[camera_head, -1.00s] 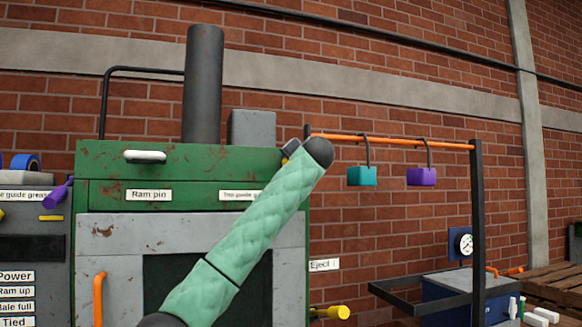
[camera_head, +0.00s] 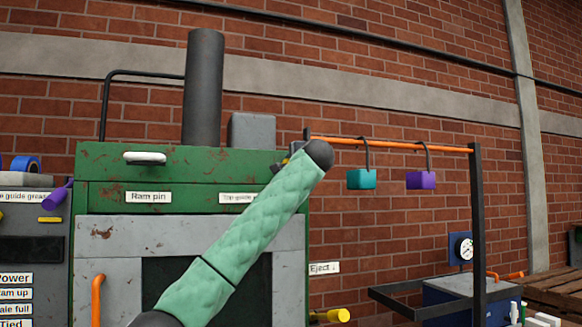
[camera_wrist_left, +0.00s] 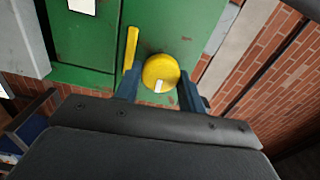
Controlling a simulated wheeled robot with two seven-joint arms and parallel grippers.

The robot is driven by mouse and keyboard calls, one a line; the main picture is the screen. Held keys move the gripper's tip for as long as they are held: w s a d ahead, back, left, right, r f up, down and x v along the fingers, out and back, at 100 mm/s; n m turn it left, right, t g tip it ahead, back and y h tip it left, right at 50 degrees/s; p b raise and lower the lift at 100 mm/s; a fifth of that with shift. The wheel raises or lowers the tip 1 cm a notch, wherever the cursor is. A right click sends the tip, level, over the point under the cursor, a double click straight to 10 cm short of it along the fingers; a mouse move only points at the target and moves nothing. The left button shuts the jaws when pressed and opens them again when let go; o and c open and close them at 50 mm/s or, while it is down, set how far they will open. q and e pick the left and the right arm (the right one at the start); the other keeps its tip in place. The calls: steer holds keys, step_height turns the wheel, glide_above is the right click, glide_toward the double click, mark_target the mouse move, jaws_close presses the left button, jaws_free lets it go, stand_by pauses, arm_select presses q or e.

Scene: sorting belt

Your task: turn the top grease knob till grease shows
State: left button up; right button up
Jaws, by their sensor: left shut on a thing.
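The top grease knob (camera_wrist_left: 160,70) is a round yellow knob with a white mark on the green machine panel, seen in the left wrist view. My left gripper (camera_wrist_left: 159,84) has its blue fingers on either side of the knob and is shut on it. A yellow bar (camera_wrist_left: 131,48) lies on the panel just beside the knob. I cannot tell whether any grease shows. In the head view my green-sleeved left arm crosses the machine's front and hides the knob and most of the gripper. The label (camera_head: 237,198) beside the arm is partly covered. My right gripper is not in view.
The green machine (camera_head: 110,160) carries a "Ram pin" label (camera_head: 148,197) and a white handle (camera_head: 145,158). A purple knob (camera_head: 57,195) is at the left. An orange rail (camera_head: 390,143) with teal (camera_head: 361,179) and purple (camera_head: 421,180) padlock-like blocks stands at the right.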

arm_select(q)
steer(key=shift+d+f, duration=0.1)
steer(key=shift+f, duration=0.05)
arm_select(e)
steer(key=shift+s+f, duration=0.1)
arm_select(q)
steer(key=o, duration=0.9)
steer(key=shift+o, duration=0.2)
steer(key=shift+d, duration=0.1)
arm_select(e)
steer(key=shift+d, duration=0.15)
arm_select(q)
steer(key=shift+s, duration=0.1)
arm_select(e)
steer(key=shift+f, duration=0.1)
arm_select(q)
steer(key=b+v, duration=0.3)
steer(key=v, duration=0.4)
steer(key=shift+s, duration=0.25)
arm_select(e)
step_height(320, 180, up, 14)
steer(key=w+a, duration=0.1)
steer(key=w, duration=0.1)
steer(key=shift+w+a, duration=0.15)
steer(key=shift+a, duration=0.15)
arm_select(q)
steer(key=shift+d, duration=0.1)
